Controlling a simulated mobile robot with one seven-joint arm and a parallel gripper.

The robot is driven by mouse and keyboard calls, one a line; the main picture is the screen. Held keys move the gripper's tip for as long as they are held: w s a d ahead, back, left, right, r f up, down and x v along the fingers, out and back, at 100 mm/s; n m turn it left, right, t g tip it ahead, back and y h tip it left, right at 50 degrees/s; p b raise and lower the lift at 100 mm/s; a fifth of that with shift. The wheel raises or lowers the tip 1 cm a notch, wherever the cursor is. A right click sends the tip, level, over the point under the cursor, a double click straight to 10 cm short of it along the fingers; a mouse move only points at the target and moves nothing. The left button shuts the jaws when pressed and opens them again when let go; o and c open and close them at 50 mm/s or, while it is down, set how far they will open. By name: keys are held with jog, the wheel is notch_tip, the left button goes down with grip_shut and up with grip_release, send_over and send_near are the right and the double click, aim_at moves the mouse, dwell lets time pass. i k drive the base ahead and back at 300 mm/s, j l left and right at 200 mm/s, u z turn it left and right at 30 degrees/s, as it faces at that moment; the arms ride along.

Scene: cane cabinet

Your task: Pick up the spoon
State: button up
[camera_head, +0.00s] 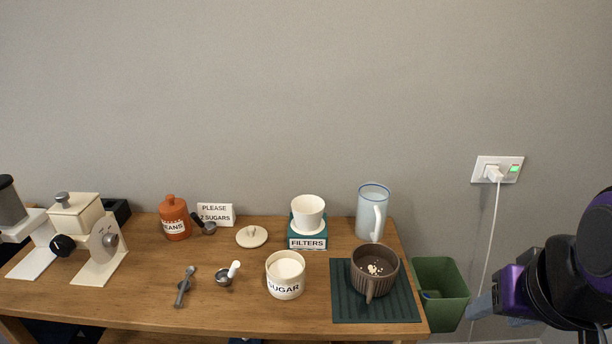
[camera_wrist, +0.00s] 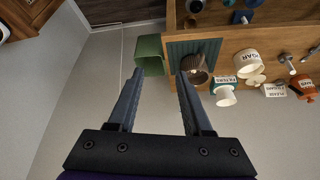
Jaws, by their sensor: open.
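A grey spoon-like utensil (camera_head: 185,286) lies on the front left of the wooden table, left of a small metal scoop with a white handle (camera_head: 228,275). Which of the two is the spoon I cannot tell for sure. A dark scoop (camera_head: 205,226) also leans by the beans jar. In the wrist view the grey utensil (camera_wrist: 314,50) shows at the right edge, with the white-handled scoop (camera_wrist: 288,61) beside it. My gripper (camera_wrist: 160,76) is open and empty, its two fingers apart. In the head view my gripper (camera_head: 481,307) is off the table's right side, far from these utensils.
The wooden table (camera_head: 140,300) holds a sugar jar (camera_head: 285,284), an orange beans jar (camera_head: 174,217), a filters box (camera_head: 307,243), a light blue pitcher (camera_head: 371,205) and a brown cup (camera_head: 375,283) on a ribbed mat (camera_head: 345,314). A green bin (camera_head: 445,310) stands right of the table.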

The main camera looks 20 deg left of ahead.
aim_at(184, 286)
jog(key=u, duration=1.9)
jog(key=i+j+z, duration=0.35)
jog(key=j, duration=0.3)
jog(key=i+j+z, duration=0.15)
jog(key=j, duration=0.2)
